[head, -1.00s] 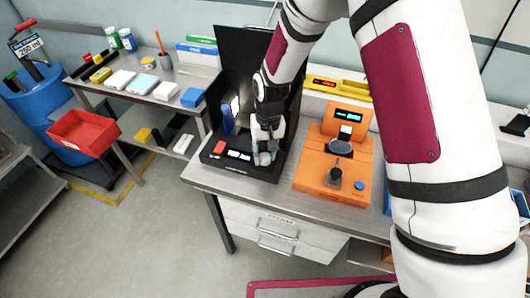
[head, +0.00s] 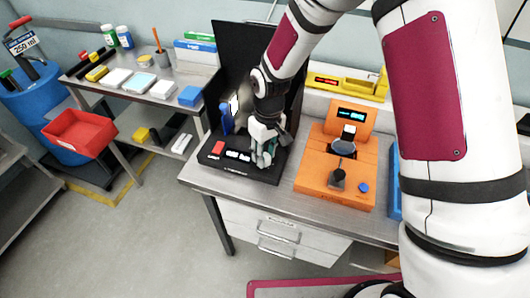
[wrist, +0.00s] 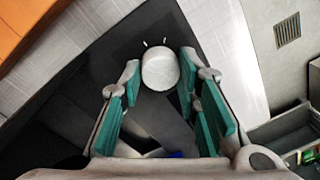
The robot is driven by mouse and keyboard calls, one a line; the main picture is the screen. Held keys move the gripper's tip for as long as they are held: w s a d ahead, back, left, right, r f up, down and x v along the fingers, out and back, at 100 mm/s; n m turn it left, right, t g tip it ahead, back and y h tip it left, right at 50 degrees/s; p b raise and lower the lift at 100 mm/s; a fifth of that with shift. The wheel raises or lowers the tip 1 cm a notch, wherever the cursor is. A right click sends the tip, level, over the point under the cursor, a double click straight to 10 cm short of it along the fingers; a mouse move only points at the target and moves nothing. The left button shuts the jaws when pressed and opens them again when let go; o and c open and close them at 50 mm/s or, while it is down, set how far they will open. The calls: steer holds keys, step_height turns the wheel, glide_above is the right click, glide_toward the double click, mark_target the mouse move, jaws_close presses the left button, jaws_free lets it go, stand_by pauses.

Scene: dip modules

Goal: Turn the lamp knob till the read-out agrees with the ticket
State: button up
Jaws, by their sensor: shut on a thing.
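The black lamp unit (head: 235,171) stands at the left end of the near bench, with a tall black panel behind it. Its lit read-out (head: 238,155) is too small to read. My gripper (head: 264,160) points down over the unit's right part. In the wrist view my gripper (wrist: 160,82) has its teal-padded fingers on both sides of a pale round knob (wrist: 160,69), shut on it. In the head view the knob is hidden by the fingers. A small bright white patch (head: 234,105) shows by the panel; I cannot tell if it is the ticket.
An orange unit (head: 311,176) with its own display stands close on the right. A yellow unit (head: 370,87) is behind it. A red button (head: 218,148) and a blue upright part (head: 226,119) are left of my gripper. A side table (head: 168,98) holds boxes and bottles.

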mark_target(267, 155)
stand_by(0.3)
steer(key=o, duration=1.2)
steer(key=shift+c, duration=0.2)
step_height(267, 155, up, 12)
steer(key=shift+w+d, duration=0.25)
steer(key=shift+d, duration=0.05)
